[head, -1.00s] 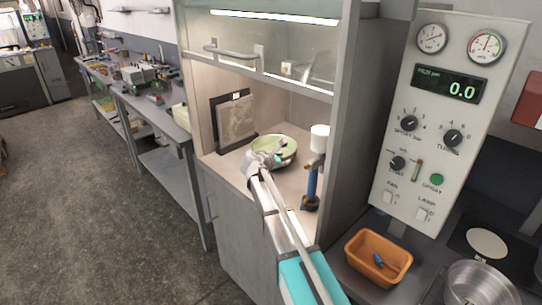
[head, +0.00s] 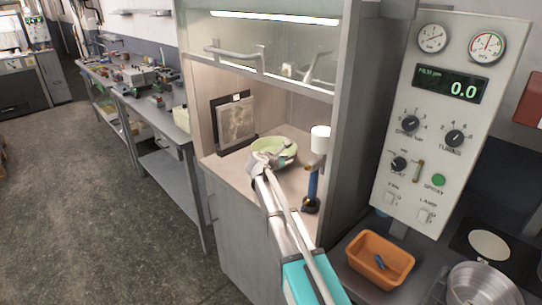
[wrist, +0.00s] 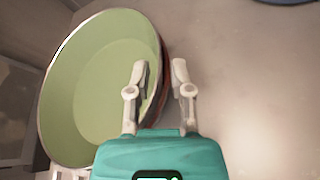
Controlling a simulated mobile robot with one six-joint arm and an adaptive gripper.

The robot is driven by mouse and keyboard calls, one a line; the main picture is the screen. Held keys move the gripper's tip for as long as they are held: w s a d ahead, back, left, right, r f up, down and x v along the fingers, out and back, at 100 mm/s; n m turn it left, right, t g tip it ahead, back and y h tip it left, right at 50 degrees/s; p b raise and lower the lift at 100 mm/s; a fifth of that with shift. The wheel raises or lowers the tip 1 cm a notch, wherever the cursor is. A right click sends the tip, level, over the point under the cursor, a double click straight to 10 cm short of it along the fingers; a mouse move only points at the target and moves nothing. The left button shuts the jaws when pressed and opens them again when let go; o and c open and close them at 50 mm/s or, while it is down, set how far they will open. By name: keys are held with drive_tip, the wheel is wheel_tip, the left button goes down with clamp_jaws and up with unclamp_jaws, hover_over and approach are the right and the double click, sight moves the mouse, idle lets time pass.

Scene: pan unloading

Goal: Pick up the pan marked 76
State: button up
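A round pan (head: 268,145) with a pale green inside and a darker outer wall is in the lit cabinet. In the wrist view the pan (wrist: 85,85) fills the left half. My gripper (wrist: 160,68) has its two fingers apart. The left finger is over the pan's inside and the right finger is beyond its outer wall, so the rim runs between them. I cannot tell whether either finger touches the wall. In the head view my gripper (head: 275,156) is at the pan's near side and partly covers it. No number on the pan is readable.
A framed grey panel (head: 236,122) stands behind the pan to the left. A blue stand with a white top (head: 320,139) is close on the right. The cabinet's raised glass front (head: 275,62) is above. An orange bin (head: 380,258) sits outside, lower right.

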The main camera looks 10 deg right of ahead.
clamp_jaws()
drive_tip(key=shift+r, duration=0.2)
wheel_tip(320, 180, up, 2)
drive_tip(key=p, duration=0.2)
drive_tip(key=shift+r+p, duration=0.1)
drive_tip(key=shift+p, duration=0.25)
drive_tip(key=s+d+r+p, duration=0.1)
drive_tip(key=s+r+p, duration=0.9)
drive_tip(key=s, duration=0.4)
drive_tip(key=shift+d+r, duration=0.2)
drive_tip(key=shift+d, duration=0.05)
